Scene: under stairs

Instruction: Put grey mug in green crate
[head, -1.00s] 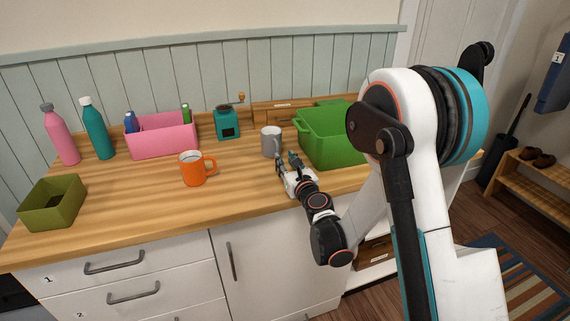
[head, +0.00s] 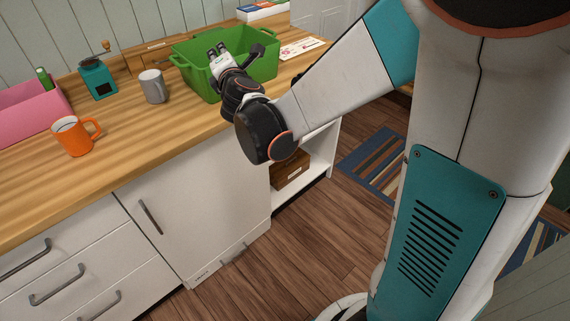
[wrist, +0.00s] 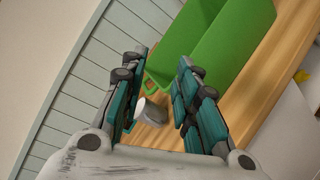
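The grey mug (head: 153,87) stands upright on the wooden counter, just left of the green crate (head: 257,72) in the head view. My gripper (head: 216,52) is at the crate's near side, overlapping its front wall in the picture; I cannot tell how far above or in front of it. In the wrist view my gripper (wrist: 163,60) is open, its two fingers well apart. The mug (wrist: 152,111) shows in the gap between them, seemingly beyond them and not held. The crate (wrist: 225,40) fills the upper middle there.
An orange mug (head: 74,136) stands left of the grey mug, with a teal grinder (head: 98,80) behind. A pink bin (head: 35,112) is at far left. A wooden box (head: 148,53) lies against the wall. Bare counter (head: 130,125) lies in front of the grey mug.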

